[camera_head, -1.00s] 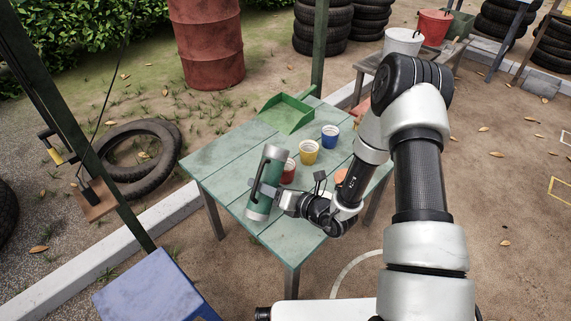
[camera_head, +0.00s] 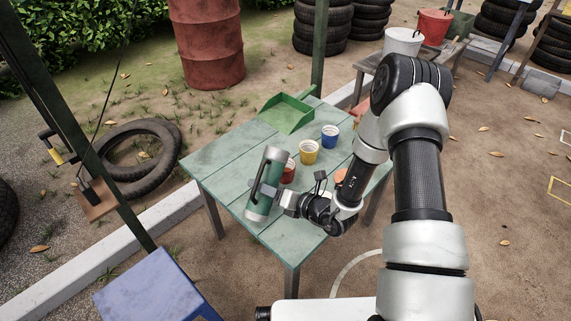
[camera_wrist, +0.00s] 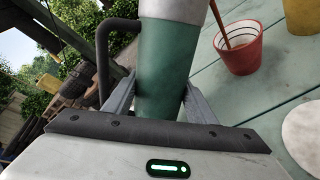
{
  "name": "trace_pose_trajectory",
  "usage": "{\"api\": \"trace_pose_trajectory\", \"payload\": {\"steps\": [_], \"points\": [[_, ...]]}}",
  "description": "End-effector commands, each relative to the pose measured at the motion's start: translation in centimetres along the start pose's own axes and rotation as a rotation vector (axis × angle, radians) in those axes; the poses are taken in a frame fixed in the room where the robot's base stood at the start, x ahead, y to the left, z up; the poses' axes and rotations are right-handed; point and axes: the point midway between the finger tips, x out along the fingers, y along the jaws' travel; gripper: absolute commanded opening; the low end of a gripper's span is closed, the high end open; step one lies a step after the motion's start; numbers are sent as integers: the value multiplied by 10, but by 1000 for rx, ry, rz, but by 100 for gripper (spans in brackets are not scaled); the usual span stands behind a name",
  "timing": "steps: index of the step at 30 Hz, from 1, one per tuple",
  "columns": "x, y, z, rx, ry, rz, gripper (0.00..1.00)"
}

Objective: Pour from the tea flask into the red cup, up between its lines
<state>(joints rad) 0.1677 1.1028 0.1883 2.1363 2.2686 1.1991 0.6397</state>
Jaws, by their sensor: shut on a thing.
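The tea flask (camera_head: 259,203) is green with a pale top band and a dark handle. It is tilted above the table, its top leaning toward the red cup (camera_head: 289,173). My gripper (camera_wrist: 160,92) is shut on the flask's green body (camera_wrist: 165,65) in the wrist view. The flask's mouth is out of that view. The red cup (camera_wrist: 241,58) stands upright on the table, with dark lines around its pale inside. A thin red-brown streak, seemingly a stream of tea, runs down into it. The liquid level is hard to tell.
An orange thing (camera_head: 340,175) is partly behind my arm. The table's left side is clear.

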Motion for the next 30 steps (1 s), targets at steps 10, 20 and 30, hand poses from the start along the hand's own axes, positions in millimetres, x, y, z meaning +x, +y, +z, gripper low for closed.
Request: {"api": "trace_pose_trajectory", "payload": {"steps": [10, 20, 30], "points": [[0, 1, 0, 27, 9, 4, 0], [1, 1, -2, 54, 20, 4, 0], [1, 0, -4, 77, 30, 4, 0]]}}
